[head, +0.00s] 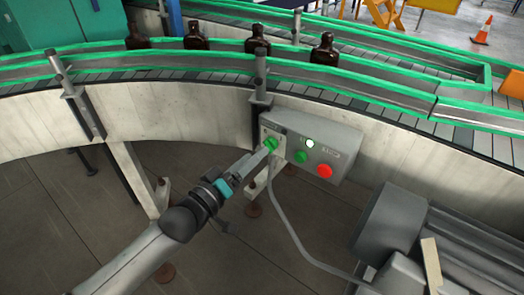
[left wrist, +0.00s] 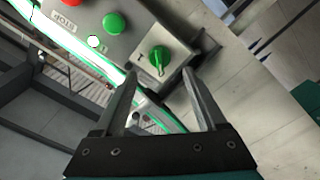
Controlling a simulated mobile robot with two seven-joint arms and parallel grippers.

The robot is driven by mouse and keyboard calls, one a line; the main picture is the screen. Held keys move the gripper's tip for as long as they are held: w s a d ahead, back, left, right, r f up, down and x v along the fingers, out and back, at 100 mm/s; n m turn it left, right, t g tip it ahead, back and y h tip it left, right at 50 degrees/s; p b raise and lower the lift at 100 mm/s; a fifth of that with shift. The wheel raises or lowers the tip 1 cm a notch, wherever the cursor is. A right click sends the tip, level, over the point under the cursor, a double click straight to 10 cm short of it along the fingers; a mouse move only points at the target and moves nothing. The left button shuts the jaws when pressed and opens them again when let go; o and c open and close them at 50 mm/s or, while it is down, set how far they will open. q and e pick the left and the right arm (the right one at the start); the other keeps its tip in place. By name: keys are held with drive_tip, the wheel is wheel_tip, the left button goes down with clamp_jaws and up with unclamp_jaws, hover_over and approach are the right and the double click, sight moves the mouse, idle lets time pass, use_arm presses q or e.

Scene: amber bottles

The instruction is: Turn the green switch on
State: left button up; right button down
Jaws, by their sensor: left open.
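The green switch (head: 271,144) is a rotary knob on a light plate at the left end of a grey control box (head: 343,143). In the left wrist view the green switch (left wrist: 158,58) sits just beyond the fingertips, roughly between their lines. My left gripper (head: 262,156) reaches up to the switch from the lower left. In the left wrist view its two fingers (left wrist: 163,80) are apart with nothing between them. Whether a finger touches the knob I cannot tell. My right gripper is not in view.
Beside the switch are a green button (head: 300,157), a lit white lamp (head: 310,143) and a red button (head: 325,171). A curved conveyor (head: 200,68) with several amber bottles (head: 196,37) runs behind. A grey cable (head: 288,225) hangs below the box. Grey machinery (head: 420,235) stands lower right.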

sight(269, 145)
use_arm(q)
drive_tip(key=shift+b+x, duration=0.45)
drive_tip(key=shift+x, duration=1.8)
drive_tip(key=shift+c, duration=0.3)
clamp_jaws()
